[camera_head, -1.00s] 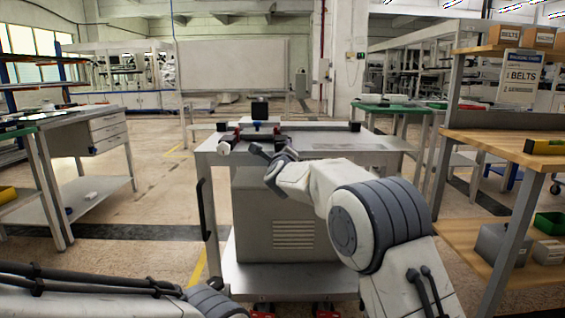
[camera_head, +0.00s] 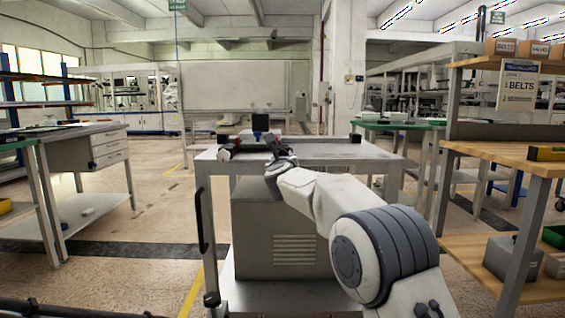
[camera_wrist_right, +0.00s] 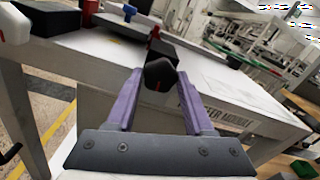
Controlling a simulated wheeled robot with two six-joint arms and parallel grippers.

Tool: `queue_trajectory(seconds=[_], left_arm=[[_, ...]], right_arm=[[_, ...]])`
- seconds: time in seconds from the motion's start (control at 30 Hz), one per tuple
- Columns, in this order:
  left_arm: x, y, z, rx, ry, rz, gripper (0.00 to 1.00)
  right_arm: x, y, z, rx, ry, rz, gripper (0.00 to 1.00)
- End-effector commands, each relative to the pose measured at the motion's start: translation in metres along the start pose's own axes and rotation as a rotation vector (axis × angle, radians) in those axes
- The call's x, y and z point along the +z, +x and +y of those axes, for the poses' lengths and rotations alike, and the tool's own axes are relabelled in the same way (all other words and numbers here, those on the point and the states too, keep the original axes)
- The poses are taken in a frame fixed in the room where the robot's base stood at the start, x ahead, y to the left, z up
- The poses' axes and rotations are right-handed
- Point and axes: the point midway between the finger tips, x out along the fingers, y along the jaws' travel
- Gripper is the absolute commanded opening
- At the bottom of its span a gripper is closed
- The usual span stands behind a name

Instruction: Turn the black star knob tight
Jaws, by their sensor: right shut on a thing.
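The black star knob (camera_wrist_right: 160,75) shows in the right wrist view, dark and faceted, between the purple fingers of my right gripper (camera_wrist_right: 160,82). The fingers are shut on it from both sides. Behind it is a black block at the edge of the grey-white table (camera_wrist_right: 95,62). In the head view my right gripper (camera_head: 276,148) reaches to the front left part of the tabletop (camera_head: 340,156), and the knob cannot be made out there. My left gripper is not in view.
Black blocks, a blue part (camera_wrist_right: 130,12) and a red part (camera_wrist_right: 89,10) sit on the tabletop near the knob. A black handle (camera_head: 203,221) stands at the table's left side. Wooden shelving (camera_head: 500,150) is at the right. The tabletop's right part is clear.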

Motion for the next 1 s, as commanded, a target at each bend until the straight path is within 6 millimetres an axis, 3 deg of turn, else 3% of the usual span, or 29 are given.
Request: queue_trajectory(seconds=[0.43, 0.47, 0.53, 0.87, 1.0], left_arm=[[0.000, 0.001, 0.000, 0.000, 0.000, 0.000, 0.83], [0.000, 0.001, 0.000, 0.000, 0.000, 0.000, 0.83], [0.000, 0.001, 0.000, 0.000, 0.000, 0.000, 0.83], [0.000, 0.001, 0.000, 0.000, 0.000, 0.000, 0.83], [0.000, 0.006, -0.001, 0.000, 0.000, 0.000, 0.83]], right_arm=[[-0.004, 0.001, 0.000, -0.001, 0.010, 0.006, 0.00], [-0.004, 0.001, 0.000, -0.001, 0.010, 0.006, 0.56], [-0.003, 0.001, 0.000, -0.001, 0.009, 0.005, 0.83], [-0.001, -0.001, 0.000, 0.000, 0.009, 0.002, 0.83], [-0.002, -0.010, 0.001, 0.001, 0.010, 0.002, 0.83]])
